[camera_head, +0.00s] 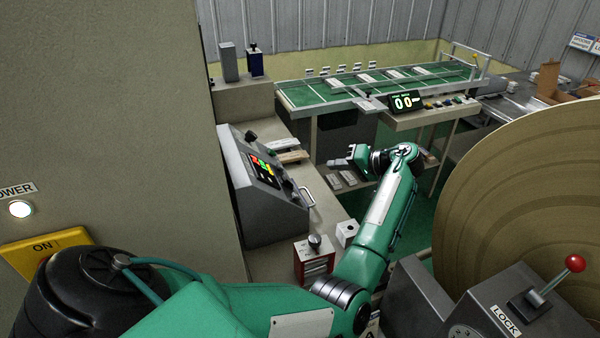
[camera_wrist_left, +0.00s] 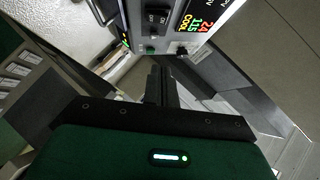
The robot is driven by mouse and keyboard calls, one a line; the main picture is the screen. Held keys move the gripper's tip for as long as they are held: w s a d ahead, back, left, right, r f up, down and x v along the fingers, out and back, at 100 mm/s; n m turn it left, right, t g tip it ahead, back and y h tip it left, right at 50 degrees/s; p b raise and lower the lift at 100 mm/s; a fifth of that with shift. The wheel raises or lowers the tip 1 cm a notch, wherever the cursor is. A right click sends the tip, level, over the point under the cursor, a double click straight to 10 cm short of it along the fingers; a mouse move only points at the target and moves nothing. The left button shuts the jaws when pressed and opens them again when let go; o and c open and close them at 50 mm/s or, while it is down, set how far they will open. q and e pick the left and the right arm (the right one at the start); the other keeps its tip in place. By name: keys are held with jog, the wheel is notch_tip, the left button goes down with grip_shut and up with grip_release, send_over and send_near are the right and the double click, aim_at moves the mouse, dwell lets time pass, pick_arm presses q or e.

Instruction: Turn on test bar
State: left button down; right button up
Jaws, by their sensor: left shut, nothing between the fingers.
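A grey sloped control box (camera_head: 262,188) with a small lit display, knobs and a side handle stands left of centre in the head view. No part of it is readable as a test bar. My left gripper (camera_head: 338,163) is to the right of this box, apart from it. In the left wrist view the fingers (camera_wrist_left: 161,84) are shut and empty, pointing toward a panel (camera_wrist_left: 190,25) with red and yellow-green digits. Black rocker switches (camera_wrist_left: 156,18), a green button (camera_wrist_left: 150,49) and a black knob (camera_wrist_left: 182,50) show on it. My right gripper is not in view.
A large brown roll (camera_head: 525,190) and a grey housing with a red-knobbed lever (camera_head: 575,264) stand at right. A green conveyor (camera_head: 350,88) and a counter display (camera_head: 407,102) are behind. A yellow ON plate (camera_head: 45,248) is at left. A small red-sided block (camera_head: 315,260) sits in front.

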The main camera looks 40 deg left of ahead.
aim_at(288, 181)
pick_arm(q)
jog(key=x, duration=0.4)
jog(key=s+b+x, duration=0.1)
jog(key=x, duration=0.3)
jog(key=d+f+x, duration=0.1)
jog(key=x, duration=0.3)
jog(key=shift+s+a+f, duration=0.15)
jog(key=shift+s+a, duration=0.1)
jog(key=shift+s, duration=0.15)
jog(key=shift+s+a+f, duration=0.1)
jog(key=shift+s+f, duration=0.1)
jog(key=shift+s, duration=0.15)
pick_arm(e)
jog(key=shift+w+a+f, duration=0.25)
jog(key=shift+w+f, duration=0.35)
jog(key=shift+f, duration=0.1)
